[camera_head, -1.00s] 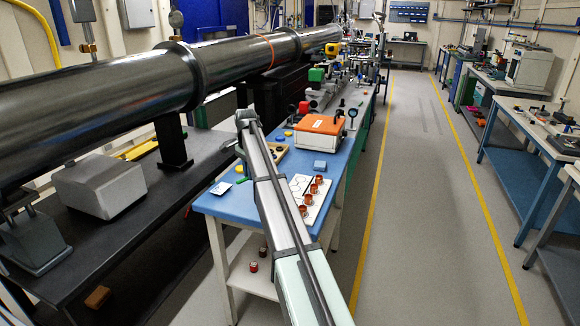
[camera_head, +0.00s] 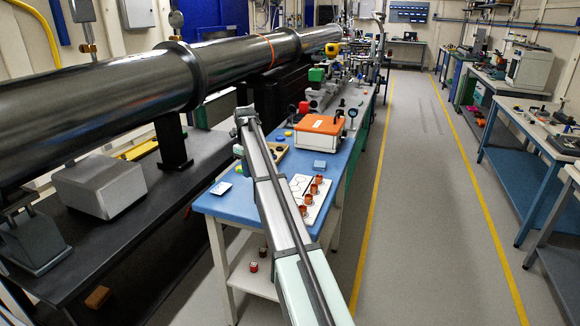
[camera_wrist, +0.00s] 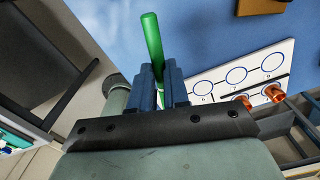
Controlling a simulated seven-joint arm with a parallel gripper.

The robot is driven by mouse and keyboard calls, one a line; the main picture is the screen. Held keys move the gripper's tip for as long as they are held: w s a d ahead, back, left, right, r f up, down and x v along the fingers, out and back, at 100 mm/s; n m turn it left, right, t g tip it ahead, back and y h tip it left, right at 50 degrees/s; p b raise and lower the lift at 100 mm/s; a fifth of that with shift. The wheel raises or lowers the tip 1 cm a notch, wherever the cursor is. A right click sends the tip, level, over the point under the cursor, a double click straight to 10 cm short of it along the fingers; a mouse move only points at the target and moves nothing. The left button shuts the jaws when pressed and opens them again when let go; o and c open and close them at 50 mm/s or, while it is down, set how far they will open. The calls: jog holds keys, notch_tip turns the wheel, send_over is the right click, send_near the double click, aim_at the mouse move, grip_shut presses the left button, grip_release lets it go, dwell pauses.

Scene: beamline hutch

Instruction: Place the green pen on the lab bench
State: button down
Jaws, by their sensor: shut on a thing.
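The green pen (camera_wrist: 152,42) is held between the two dark blue fingers of my gripper (camera_wrist: 161,78) in the wrist view. Its upper length sticks out past the fingertips, tilted slightly left, over the blue top of the lab bench (camera_wrist: 205,35). I cannot tell whether the pen touches the bench. In the head view my arm reaches over the near left part of the blue lab bench (camera_head: 232,206); the arm hides most of the gripper, and I cannot make out the pen clearly.
A white board with printed circles (camera_wrist: 237,75) and copper-coloured cups (camera_head: 313,190) lies right of my arm. An orange-topped box (camera_head: 318,127) and a small blue block (camera_head: 320,164) stand behind it. A white card (camera_head: 220,188) lies at the left edge, with bare blue surface around it.

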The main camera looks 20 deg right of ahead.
aim_at(251, 199)
jog(key=shift+m, duration=0.6)
jog(key=shift+f, duration=5)
jog(key=shift+f, duration=0.1)
jog(key=c, duration=1.1)
grip_release()
notch_tip(251, 199, up, 12)
jog(key=shift+r, duration=0.1)
